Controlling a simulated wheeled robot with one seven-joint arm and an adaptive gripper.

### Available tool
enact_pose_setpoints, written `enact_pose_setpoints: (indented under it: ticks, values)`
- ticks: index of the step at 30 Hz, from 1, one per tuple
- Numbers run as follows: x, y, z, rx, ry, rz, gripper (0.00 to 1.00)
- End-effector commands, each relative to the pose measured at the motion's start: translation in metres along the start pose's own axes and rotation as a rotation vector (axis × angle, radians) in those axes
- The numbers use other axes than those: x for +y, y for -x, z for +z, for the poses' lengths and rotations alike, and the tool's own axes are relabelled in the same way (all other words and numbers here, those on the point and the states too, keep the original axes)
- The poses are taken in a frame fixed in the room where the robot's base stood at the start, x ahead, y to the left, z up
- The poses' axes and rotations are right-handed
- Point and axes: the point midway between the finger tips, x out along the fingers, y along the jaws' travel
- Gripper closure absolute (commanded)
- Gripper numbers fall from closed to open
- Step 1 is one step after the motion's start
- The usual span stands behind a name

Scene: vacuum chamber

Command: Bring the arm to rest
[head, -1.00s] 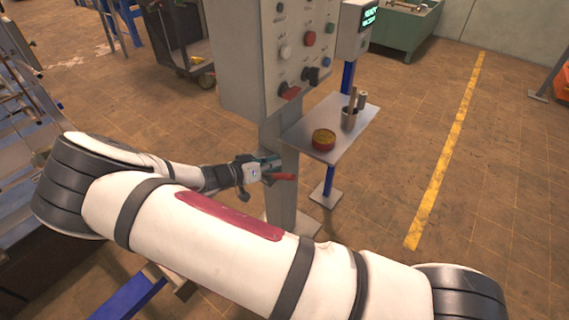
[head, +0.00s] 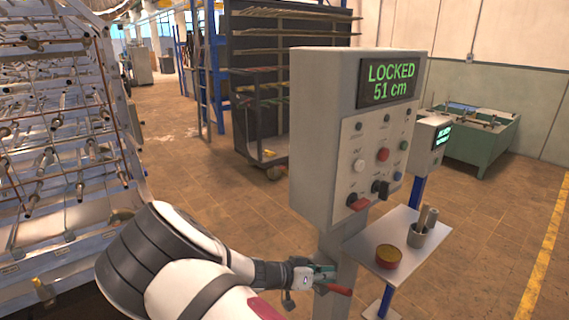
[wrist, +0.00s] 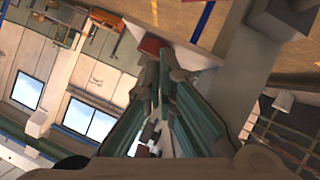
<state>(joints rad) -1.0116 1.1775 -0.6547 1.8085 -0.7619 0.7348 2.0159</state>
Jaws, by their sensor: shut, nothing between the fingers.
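My gripper (head: 326,280) is low in the head view, just in front of the post of the grey control panel (head: 322,130). It is shut and its fingers show no object between them. In the wrist view, the gripper's fingers (wrist: 165,75) lie together, with red at their far end. My white arm comes in from the lower left in the head view. The panel's screen (head: 388,83) reads "LOCKED 51 cm" in green. Below it are several buttons and a red-handled switch (head: 358,203).
A metal rack (head: 60,150) stands at the left. A second, smaller panel (head: 428,145) is behind. Open floor lies at the right.

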Motion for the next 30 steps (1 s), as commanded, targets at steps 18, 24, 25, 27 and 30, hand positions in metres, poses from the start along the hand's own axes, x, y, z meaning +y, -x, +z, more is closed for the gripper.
enact_pose_setpoints:
  ticks: [18,24,25,27,30]
  values:
    - [0.133,0.050,-0.065,-0.595,0.109,-0.166,1.00]
    - [0.180,0.076,-0.088,-0.691,0.149,-0.323,1.00]
    - [0.187,0.080,-0.091,-0.701,0.153,-0.348,1.00]
    - [0.204,0.090,-0.099,-0.714,0.166,-0.409,1.00]
    - [0.230,0.104,-0.108,-0.720,0.185,-0.497,1.00]
